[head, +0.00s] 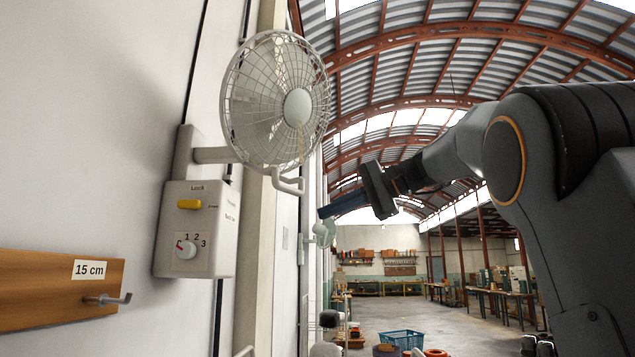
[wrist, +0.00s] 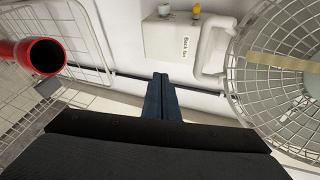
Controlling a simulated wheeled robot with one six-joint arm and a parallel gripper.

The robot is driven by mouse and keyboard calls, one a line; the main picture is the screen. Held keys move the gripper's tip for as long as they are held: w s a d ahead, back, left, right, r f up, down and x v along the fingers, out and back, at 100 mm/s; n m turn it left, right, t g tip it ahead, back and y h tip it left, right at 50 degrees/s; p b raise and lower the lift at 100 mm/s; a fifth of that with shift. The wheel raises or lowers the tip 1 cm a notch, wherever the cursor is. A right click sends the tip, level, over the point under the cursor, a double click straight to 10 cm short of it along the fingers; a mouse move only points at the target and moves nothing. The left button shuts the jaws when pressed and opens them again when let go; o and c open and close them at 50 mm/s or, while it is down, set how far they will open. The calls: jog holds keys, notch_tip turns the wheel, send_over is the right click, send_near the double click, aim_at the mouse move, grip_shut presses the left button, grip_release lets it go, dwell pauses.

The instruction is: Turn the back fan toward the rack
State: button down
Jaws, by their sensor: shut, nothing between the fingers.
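In the wrist view, a white box (wrist: 172,42) on the wall carries the label "Back fan", with a white knob and a yellow lever at its top. The back fan's wire cage (wrist: 272,85) fills the right side, with a pale ribbon across it. A white loop handle (wrist: 212,52) sits between box and cage. My gripper (wrist: 161,82) is shut and empty, left of the handle and apart from it in the picture. A white wire rack (wrist: 88,35) stands at the left. In the head view, my gripper (head: 321,212) overlaps a small distant fan (head: 325,234).
A large white fan (head: 277,100) with a lock-and-dial box (head: 197,228) is near on the left wall. A wooden hook board (head: 60,295) is at lower left. A red tube (wrist: 43,56) juts by the rack. A blue crate (head: 402,339) stands on the floor.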

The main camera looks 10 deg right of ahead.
jog(key=d+r+t+y, duration=0.2)
jog(key=d+r+t, duration=0.2)
jog(key=d+r, duration=0.4)
jog(key=w+a+p, duration=0.4)
jog(key=a+p, duration=0.1)
jog(key=a, duration=0.5)
jog(key=shift+w+a+m+p, duration=0.2)
jog(key=shift+w+m+p, duration=0.05)
jog(key=shift+m+p, duration=0.15)
jog(key=shift+f, duration=0.1)
